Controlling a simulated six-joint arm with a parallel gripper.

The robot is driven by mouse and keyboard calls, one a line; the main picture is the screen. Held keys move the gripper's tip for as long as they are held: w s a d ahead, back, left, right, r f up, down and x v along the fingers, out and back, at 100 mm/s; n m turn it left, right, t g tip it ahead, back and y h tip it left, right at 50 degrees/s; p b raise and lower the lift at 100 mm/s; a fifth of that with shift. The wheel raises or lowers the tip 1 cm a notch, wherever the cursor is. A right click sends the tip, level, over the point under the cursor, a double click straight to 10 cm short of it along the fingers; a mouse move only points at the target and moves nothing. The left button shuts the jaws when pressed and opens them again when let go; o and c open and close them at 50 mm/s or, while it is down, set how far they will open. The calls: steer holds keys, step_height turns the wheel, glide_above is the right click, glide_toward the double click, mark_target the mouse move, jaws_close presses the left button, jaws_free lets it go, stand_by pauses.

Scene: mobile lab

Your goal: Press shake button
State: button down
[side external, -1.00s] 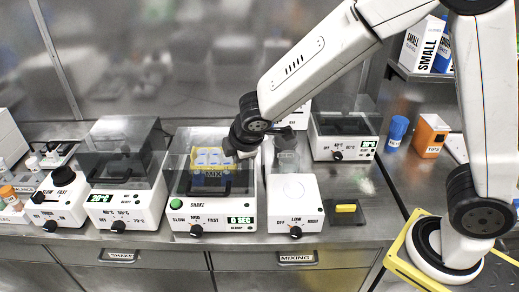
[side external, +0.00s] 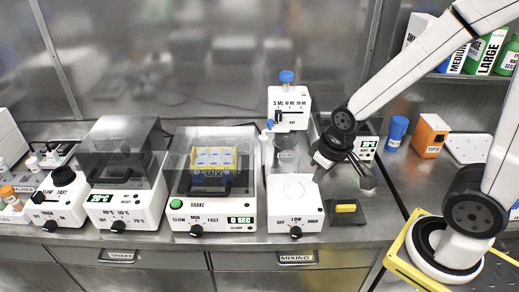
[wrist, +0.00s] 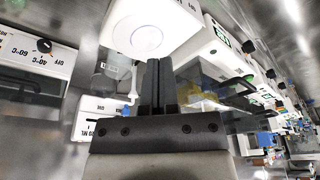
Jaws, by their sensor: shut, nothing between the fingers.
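The shaker (side external: 181,212) is a white box in the side view with a SLOW/MID/FAST knob (side external: 196,231) and a display (side external: 241,220) reading 0 SEC. Its round green button (side external: 176,204) is at the front left of its top. A clear lid is down over a blue and yellow rack (side external: 213,159) marked MIX. My gripper (side external: 367,179) is to the right of the shaker, raised beside the stirrer on the right. In the wrist view my gripper's fingers (wrist: 155,65) are shut together and empty, apart from the button.
A white stirrer (side external: 293,205) with a round plate stands right of the shaker. A dispenser (side external: 289,106) with a blue cap stands behind it. A small dark scale (side external: 346,215) holds a yellow block. A lidded heater (side external: 122,209) stands left of the shaker. A blue cup (side external: 396,131) stands at the right.

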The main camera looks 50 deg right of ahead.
steer(key=shift+w, duration=0.15)
step_height(320, 180, up, 4)
steer(key=m+h, duration=0.2)
steer(key=m, duration=0.7)
glide_above(176, 202)
steer(key=s+a, duration=0.3)
steer(key=shift+w+d+r, duration=0.15)
steer(key=shift+d, duration=0.1)
steer(key=x, duration=1.2)
steer(key=shift+s, duration=0.25)
steer(key=shift+f, duration=1)
